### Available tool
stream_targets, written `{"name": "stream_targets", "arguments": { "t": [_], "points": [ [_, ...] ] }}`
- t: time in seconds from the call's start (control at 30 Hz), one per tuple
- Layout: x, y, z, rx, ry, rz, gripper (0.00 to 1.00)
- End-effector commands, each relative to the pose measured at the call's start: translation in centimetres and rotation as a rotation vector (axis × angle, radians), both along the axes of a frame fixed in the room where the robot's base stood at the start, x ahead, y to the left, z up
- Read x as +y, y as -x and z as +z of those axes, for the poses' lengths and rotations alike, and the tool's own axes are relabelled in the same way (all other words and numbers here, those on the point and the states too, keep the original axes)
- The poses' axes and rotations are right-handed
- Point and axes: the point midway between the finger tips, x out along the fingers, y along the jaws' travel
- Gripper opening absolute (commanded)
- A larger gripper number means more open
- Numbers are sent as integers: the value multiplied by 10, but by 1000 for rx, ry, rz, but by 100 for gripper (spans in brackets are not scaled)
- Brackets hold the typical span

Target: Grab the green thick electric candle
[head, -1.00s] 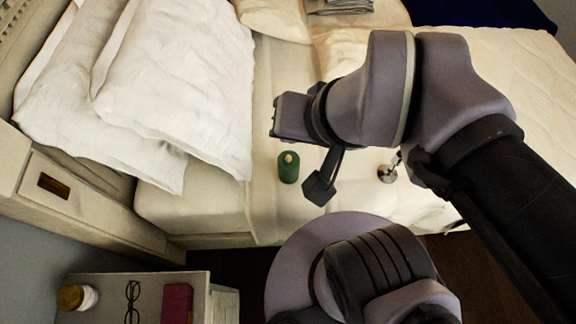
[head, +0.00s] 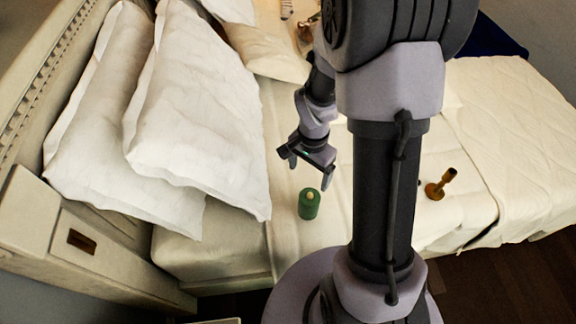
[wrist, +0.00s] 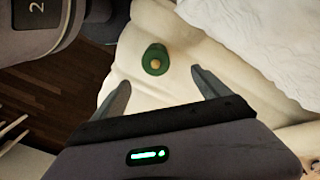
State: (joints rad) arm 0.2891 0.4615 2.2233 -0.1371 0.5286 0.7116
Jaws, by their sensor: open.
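The green thick electric candle (head: 309,204) stands upright on the bed near its front edge, with a pale tip on top. In the wrist view the candle (wrist: 155,60) shows ahead of my gripper, roughly in line with the gap between the fingers and a little beyond their tips. My gripper (head: 309,174) is open and empty. In the head view it is just above and behind the candle, its fingers pointing down. In the wrist view my gripper (wrist: 160,78) has its two fingers spread wide, and neither touches the candle.
White pillows (head: 195,110) lie to the left of the candle. A brass candle holder (head: 440,184) stands on the bed to the right, past my arm. The bed (head: 285,235) is clear around the candle. Dark wooden floor (wrist: 50,105) shows beyond the bed edge.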

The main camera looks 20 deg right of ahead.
Motion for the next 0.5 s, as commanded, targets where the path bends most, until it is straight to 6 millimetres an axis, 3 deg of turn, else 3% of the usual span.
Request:
{"name": "stream_targets", "arguments": {
  "t": [0.1,0.3,0.5],
  "points": [
    [0,2,-43,5,-2,1,86],
    [0,2,-97,4,-1,3,86],
    [-1,2,-116,2,-1,2,86]
  ]
}}
